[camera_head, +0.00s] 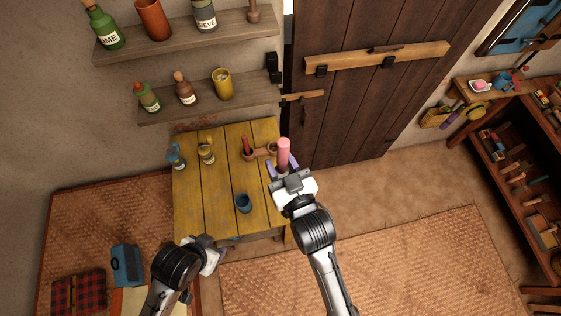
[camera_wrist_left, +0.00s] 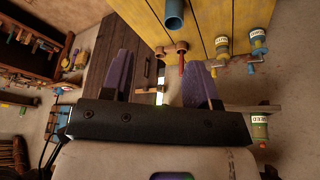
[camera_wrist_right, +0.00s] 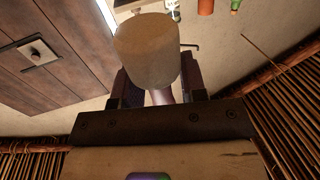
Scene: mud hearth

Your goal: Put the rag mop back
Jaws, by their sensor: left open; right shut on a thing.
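My right gripper (camera_head: 284,170) is shut on the rag mop (camera_head: 284,151), whose pink shaft stands roughly upright above the fingers. In the right wrist view, the mop's pale beige cylindrical end (camera_wrist_right: 146,50) is close in front of the gripper (camera_wrist_right: 160,90). A small wooden holder (camera_head: 261,153) with ring openings is at the right back of the yellow table (camera_head: 223,190). A red-handled tool (camera_head: 246,144) stands in its left ring; the right ring (camera_head: 272,148) looks empty, just left of the mop. My left gripper (camera_head: 213,254) is open and empty at the table's front edge.
A blue cup (camera_head: 243,203) stands near the table's front right. Labelled blue (camera_head: 176,157) and yellow (camera_head: 206,153) containers stand at the back left. Bottle shelves (camera_head: 208,97) hang above, a wooden door (camera_head: 360,80) is behind. The table's front left is clear.

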